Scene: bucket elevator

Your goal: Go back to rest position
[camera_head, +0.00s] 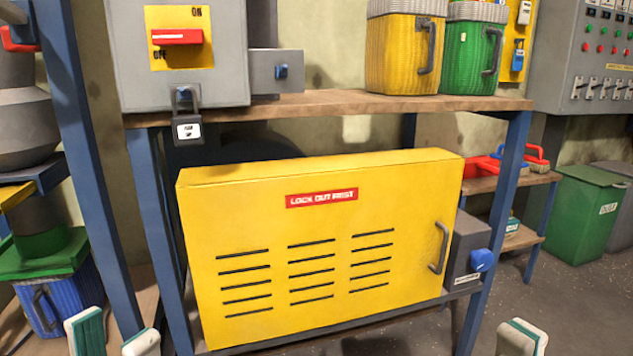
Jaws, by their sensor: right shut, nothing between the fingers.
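My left gripper (113,337) shows at the bottom left as two pale fingertips with green pads. They stand apart with nothing visible between them. My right gripper (521,338) shows at the bottom right, shut and empty. Only the fingertips of both grippers are in view, and neither holds anything. Both are low in the picture, in front of the blue-framed bench.
Above is a grey switch box (125,50) with a red handle (177,37) and a tagged padlock (186,98). Yellow (400,55) and green (468,60) buckets stand on top.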

